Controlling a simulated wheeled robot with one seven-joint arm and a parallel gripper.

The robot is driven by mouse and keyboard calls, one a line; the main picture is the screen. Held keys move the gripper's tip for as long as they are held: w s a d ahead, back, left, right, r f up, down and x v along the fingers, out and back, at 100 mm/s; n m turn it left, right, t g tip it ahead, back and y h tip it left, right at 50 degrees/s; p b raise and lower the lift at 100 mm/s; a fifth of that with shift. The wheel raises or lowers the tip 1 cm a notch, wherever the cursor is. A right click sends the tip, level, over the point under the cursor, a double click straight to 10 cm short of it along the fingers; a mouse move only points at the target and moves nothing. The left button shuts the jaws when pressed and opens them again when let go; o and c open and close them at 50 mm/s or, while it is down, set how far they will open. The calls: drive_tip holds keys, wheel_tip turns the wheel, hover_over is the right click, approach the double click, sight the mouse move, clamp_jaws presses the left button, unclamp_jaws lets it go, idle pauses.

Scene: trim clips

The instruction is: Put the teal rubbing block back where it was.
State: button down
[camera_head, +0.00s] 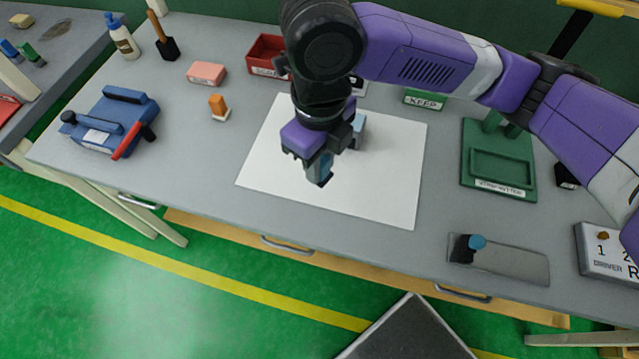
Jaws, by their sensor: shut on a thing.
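My gripper (320,180) is over the middle of the white sheet (390,195), pointing down. It is shut on a teal piece (318,167), which I take to be the rubbing block; the fingers hide much of it. I cannot tell whether the piece touches the sheet. A pale blue block (358,127) shows just behind the gripper, partly covered by it. The block's former place is not marked in this view.
A blue clamp-like tool (110,120), pink block (207,73) and orange-topped piece (218,106) are left. A red SCRAP tray (262,50) and green KEEP tray (425,98) are behind. A green stand (497,160) and metal plate (515,263) are right.

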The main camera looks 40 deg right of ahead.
wheel_tip(320, 180, down, 8)
drive_tip(key=shift+f, duration=0.15)
idle(0.3)
drive_tip(key=shift+f, duration=0.1)
drive_tip(key=shift+f, duration=0.1)
drive_tip(key=c, duration=1.2)
unclamp_jaws()
drive_tip(key=shift+o, duration=0.2)
drive_tip(key=shift+r, duration=0.2)
wheel_tip(320, 180, up, 12)
drive_tip(key=shift+r, duration=0.1)
drive_tip(key=shift+s, duration=0.1)
